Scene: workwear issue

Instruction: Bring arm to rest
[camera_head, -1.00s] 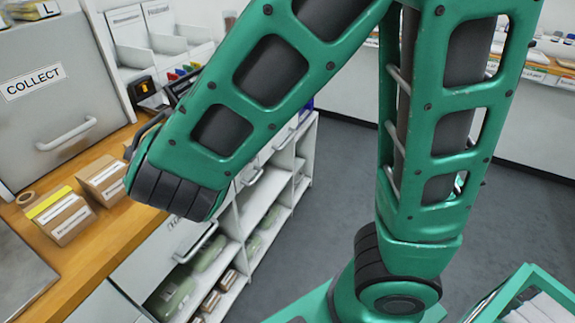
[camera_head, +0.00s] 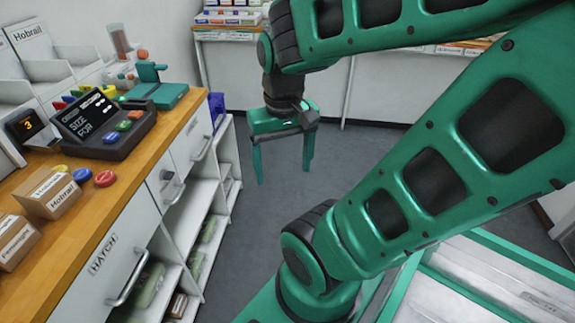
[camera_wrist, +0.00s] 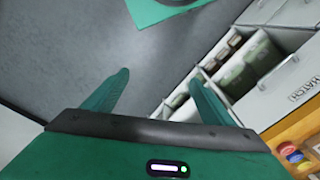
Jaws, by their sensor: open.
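My gripper (camera_head: 283,165) hangs in the air over the grey floor, to the right of the wooden counter, with its fingers pointing down. Its two green fingers are apart with nothing between them. In the wrist view my gripper (camera_wrist: 158,92) also shows open and empty, with floor and the front of the shelf unit beyond it. My green arm crosses the right half of the head view, bent, and hides part of the far side of the room.
The wooden counter (camera_head: 85,235) on the left holds a dark keypad device (camera_head: 103,125), small boxes (camera_head: 47,192) and coloured discs (camera_head: 105,178). Below are a hatch drawer (camera_head: 112,262) and open shelves (camera_head: 205,215). Open floor (camera_head: 245,225) lies between counter and arm.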

